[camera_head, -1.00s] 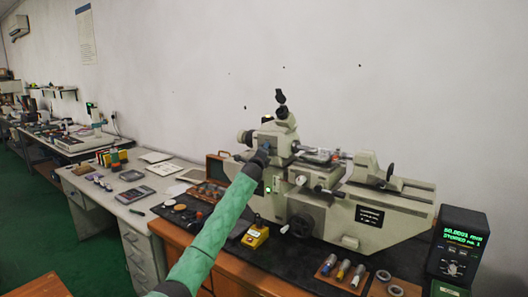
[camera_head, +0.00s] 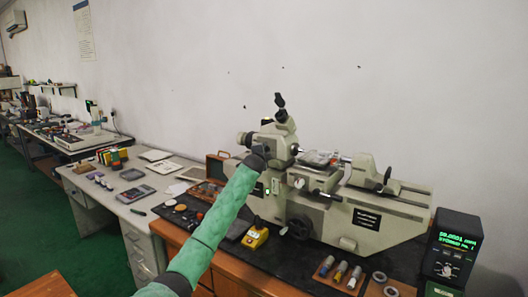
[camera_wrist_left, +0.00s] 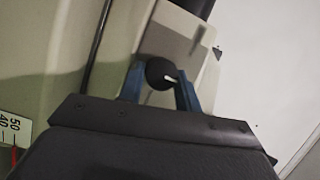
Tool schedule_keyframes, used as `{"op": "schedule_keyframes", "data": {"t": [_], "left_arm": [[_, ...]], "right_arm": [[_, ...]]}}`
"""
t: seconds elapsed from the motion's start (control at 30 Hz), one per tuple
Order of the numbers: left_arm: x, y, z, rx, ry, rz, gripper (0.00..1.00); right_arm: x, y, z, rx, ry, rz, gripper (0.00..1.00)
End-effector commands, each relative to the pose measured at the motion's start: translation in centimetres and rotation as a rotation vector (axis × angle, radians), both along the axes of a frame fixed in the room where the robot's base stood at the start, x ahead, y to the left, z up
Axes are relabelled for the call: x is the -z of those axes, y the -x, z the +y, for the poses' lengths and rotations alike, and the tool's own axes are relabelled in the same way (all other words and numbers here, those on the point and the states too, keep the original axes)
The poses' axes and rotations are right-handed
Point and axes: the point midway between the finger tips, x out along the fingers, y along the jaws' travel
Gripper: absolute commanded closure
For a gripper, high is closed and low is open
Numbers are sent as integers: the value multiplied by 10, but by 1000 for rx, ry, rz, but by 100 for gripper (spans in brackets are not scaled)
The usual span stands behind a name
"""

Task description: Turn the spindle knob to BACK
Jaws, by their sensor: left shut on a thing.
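The spindle knob (camera_wrist_left: 158,73) is a round black knob with a short white mark on its right side in the left wrist view. It sits on the pale measuring machine (camera_head: 335,208) on the bench. My left gripper (camera_wrist_left: 161,85) has its two blue fingers on either side of the knob and is shut on it. In the head view my left gripper (camera_head: 262,152) is at the machine's left end, and my dark wrist hides the knob. I cannot read a BACK marking. My right gripper is not in view.
A digital readout box (camera_head: 453,245) with green text stands at the right. A yellow control box (camera_head: 255,236) is in front of the machine. Several small cylinders lie on a wooden block (camera_head: 338,274), beside two metal rings. An open wooden case (camera_head: 214,168) stands behind my forearm.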

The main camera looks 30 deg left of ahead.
Motion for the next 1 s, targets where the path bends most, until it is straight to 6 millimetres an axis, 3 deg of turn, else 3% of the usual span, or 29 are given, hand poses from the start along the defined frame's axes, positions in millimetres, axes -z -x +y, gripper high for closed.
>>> {"op": "schedule_keyframes", "data": {"t": [0.5,0.53,0.63,1.0], "left_arm": [[1,0,1,-2,21,2,89],[1,0,1,-2,21,2,65],[1,0,1,-1,20,2,45],[3,0,0,-1,20,5,45]], "right_arm": [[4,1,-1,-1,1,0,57],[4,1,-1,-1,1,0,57],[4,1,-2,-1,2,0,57],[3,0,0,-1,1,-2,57]]}}
